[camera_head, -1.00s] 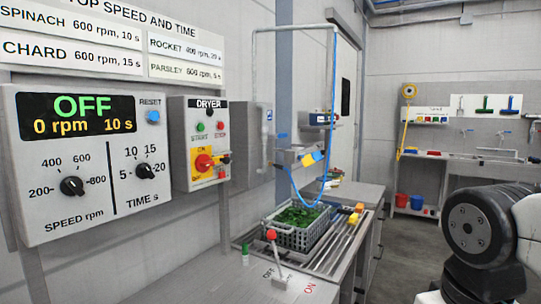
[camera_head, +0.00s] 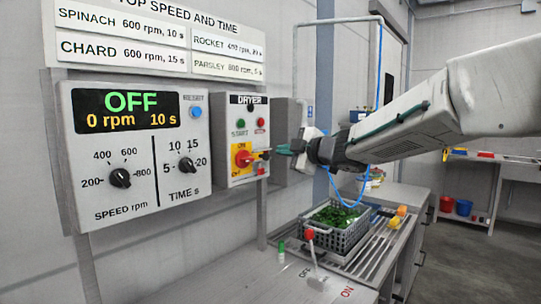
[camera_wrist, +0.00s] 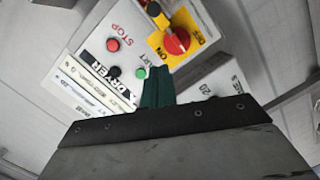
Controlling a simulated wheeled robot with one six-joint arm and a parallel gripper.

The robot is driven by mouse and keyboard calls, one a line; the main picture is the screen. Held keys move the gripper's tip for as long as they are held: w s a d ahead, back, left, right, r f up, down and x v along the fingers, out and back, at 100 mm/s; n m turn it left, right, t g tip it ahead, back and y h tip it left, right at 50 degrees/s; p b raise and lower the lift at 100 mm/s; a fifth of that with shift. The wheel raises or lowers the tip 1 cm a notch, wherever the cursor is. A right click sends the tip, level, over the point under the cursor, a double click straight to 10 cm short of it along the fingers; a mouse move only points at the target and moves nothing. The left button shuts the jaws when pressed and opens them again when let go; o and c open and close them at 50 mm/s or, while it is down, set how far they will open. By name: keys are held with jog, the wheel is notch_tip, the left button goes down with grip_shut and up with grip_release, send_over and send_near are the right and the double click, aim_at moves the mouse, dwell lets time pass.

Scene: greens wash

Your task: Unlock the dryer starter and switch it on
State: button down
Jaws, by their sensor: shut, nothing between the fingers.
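The dryer starter (camera_head: 233,184) is a grey wall box labelled DRYER. It has a green START button (camera_head: 241,123), a red STOP button (camera_head: 261,123) and a red rotary switch (camera_head: 243,158) on a yellow ON/OFF plate. A small black and yellow piece (camera_wrist: 155,11) sits beside the red switch; I cannot tell whether it is a lock. A small red piece (camera_head: 262,170) is below it in the head view. My gripper (camera_head: 280,150) is shut and empty, its green fingertips just right of the switch. In the wrist view the fingertips (camera_wrist: 158,82) point toward the box, apparently without touching the switch.
The control panel (camera_head: 140,205) left of the starter reads OFF, 0 rpm, 10 s. Below right, a crate (camera_head: 345,240) of greens stands on a slatted bench. A red-knobbed lever (camera_head: 310,235) rises from the counter. A blue hose (camera_head: 352,200) hangs behind my arm.

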jog(key=a, duration=0.1)
send_near(256, 154)
jog(key=x, duration=0.4)
jog(key=shift+s+a+r, duration=0.15)
jog(key=shift+s+a, duration=0.05)
jog(key=shift+w+d, duration=0.1)
jog(key=shift+w, duration=0.2)
jog(key=shift+d+f, duration=0.1)
jog(key=shift+f, duration=0.15)
jog(key=shift+w+d, duration=0.65)
jog(key=shift+w, duration=0.2)
jog(key=shift+w+d, duration=0.7)
jog(key=shift+w, duration=0.2)
